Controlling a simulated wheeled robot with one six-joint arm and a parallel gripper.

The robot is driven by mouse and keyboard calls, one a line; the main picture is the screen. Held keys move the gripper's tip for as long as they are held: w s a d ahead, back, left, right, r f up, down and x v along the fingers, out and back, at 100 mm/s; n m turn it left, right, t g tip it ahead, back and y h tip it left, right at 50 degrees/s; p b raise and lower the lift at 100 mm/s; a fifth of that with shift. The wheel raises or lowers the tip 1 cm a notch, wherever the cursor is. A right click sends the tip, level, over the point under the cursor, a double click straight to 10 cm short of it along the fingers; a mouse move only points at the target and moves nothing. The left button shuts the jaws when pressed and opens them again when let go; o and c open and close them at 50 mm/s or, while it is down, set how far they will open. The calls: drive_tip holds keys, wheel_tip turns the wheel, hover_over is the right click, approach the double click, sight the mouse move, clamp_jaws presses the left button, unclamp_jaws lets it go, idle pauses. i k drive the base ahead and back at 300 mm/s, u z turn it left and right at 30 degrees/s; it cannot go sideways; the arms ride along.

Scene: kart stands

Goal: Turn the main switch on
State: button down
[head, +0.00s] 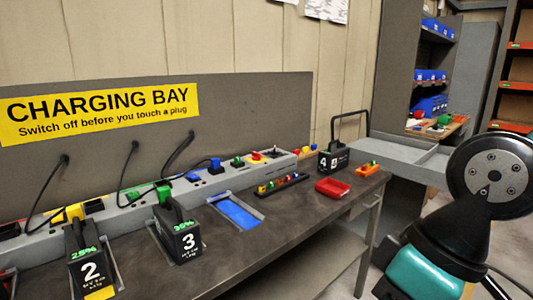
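A long grey power strip (222,181) runs along the back of the bench, under the yellow CHARGING BAY sign (98,112). At its right end are a red knob on a yellow base (256,156) and a small dark lever-like part (275,151). I cannot tell for certain which is the main switch, or its position; both are small in the head view. My arm shows at the right, well apart from the strip. My gripper is out of view.
Black battery packs, number 2 (90,268) and number 3 (186,241), stand in front of the strip with cables nearby. The bench front is clear.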

sight(257, 157)
drive_tip(key=z, duration=0.4)
drive_tip(key=i, duration=1.25)
drive_tip(key=u, duration=0.4)
drive_tip(key=i, duration=0.85)
drive_tip(key=u, duration=0.65)
